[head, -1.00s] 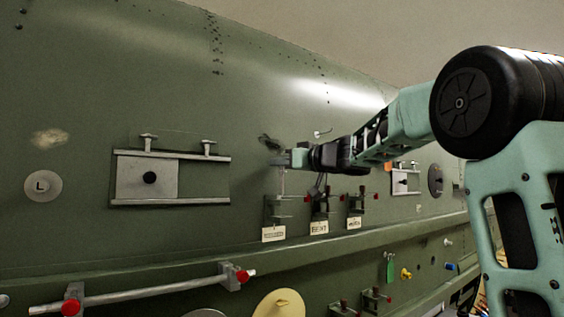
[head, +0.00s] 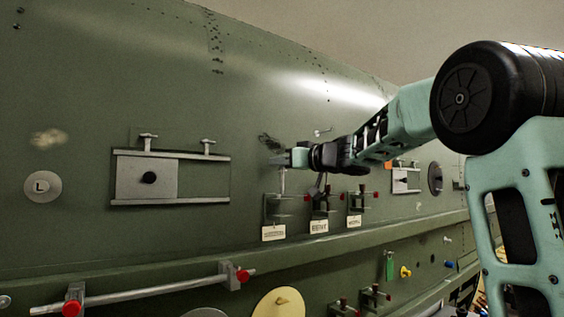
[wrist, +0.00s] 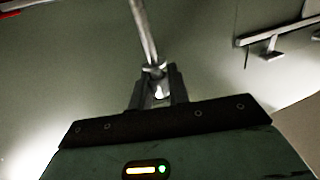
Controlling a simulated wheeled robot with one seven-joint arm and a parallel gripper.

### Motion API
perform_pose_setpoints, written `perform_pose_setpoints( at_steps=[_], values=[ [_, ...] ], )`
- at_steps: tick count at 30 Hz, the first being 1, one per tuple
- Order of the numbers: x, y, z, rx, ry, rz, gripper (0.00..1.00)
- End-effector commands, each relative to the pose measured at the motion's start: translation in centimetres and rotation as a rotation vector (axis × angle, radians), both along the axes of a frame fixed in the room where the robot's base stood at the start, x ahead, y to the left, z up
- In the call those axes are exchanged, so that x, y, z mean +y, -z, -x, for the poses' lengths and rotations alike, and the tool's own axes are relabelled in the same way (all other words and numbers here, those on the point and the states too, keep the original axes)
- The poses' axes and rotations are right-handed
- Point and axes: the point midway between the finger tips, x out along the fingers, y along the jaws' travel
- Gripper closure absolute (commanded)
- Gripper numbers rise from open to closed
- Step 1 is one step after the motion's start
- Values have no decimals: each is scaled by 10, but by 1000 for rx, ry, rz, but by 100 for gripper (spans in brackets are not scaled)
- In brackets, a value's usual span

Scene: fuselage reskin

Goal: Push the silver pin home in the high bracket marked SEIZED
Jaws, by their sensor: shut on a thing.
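My gripper (head: 284,159) is shut on the upper end of a slim silver pin (head: 283,180). The pin hangs upright from the fingers, with its lower part at the leftmost high bracket (head: 270,208). I cannot tell how deep it sits in the bracket. A pale label (head: 273,233) hangs under this bracket; its word is too small to read. In the wrist view, the silver pin (wrist: 145,35) runs from between the fingertips of my gripper (wrist: 157,88) to the top edge. The bracket is not clear in that view.
Two similar labelled brackets with red-ended parts, a middle one (head: 321,206) and a right one (head: 356,202), stand close on the right. A railed plate (head: 200,180) is on the left. A ledge (head: 330,242) runs below. The green skin above is mostly clear.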

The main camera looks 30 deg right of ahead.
Motion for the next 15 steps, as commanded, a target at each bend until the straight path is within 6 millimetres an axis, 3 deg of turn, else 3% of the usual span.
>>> perform_pose_setpoints(
  at_steps=[15],
  values=[
    [0, 8, 0, 1, 0, -2, 100]
  ],
)
